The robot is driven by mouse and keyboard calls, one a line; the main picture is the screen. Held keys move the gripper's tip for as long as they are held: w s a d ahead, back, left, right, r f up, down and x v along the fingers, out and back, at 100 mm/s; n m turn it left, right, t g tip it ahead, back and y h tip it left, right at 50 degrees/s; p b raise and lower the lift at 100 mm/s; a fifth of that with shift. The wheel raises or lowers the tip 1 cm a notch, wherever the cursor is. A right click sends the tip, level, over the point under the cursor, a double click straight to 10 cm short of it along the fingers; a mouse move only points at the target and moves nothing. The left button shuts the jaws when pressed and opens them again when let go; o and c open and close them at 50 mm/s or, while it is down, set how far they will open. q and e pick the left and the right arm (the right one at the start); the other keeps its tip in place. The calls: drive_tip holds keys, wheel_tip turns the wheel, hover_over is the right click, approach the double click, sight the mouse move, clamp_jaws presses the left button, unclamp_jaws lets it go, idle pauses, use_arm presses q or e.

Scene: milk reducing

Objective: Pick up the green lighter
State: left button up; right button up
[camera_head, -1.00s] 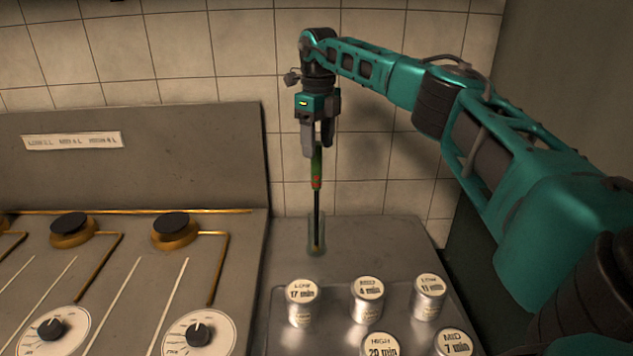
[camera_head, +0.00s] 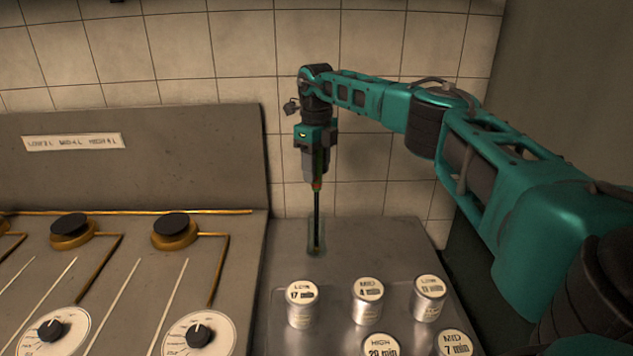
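The green lighter (camera_head: 317,212) stands upright, its long dark stem reaching down into a small clear holder (camera_head: 316,236) on the grey counter. My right gripper (camera_head: 316,174) points straight down over the lighter's top. Its fingers are around the green handle and hide most of it; only a bit of green and a red spot show at the fingertips. I cannot tell whether the fingers are pressed on the handle. My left gripper is out of view.
Several labelled metal canisters (camera_head: 302,306) stand on a tray (camera_head: 331,335) in front of the holder. To the left is a stove panel with burners (camera_head: 174,230) and dials (camera_head: 199,333). A tiled wall (camera_head: 370,200) is close behind.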

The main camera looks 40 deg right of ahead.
drive_tip(key=c, duration=0.7)
clamp_jaws()
drive_tip(key=shift+r, duration=0.15)
